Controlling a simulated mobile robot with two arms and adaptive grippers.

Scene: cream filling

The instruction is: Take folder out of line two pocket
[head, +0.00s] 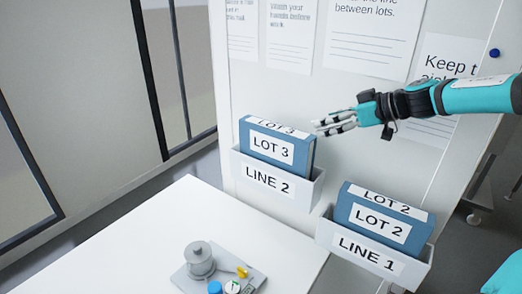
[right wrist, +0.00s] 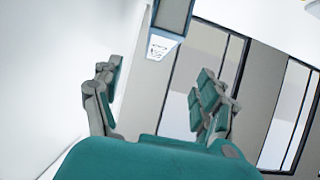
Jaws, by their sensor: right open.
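A blue folder labelled LOT 3 (head: 276,147) stands upright in the white pocket labelled LINE 2 (head: 268,182) on the white board. In the head view my right gripper (head: 318,126) is open and empty, with its fingertips just right of and slightly above the folder's top right corner. There is a small gap between them in the picture; I cannot tell the depth. The right wrist view shows the two open fingers (right wrist: 158,95) with nothing between them. A blue piece, likely the folder (right wrist: 172,15), shows at the top edge there. My left gripper is not in view.
A second folder labelled LOT 2 (head: 381,222) stands in the LINE 1 pocket (head: 370,252), lower right. Paper notices (head: 365,35) hang on the board above. A white table (head: 180,215) in front carries a grey tray with a scale-like device and small coloured items.

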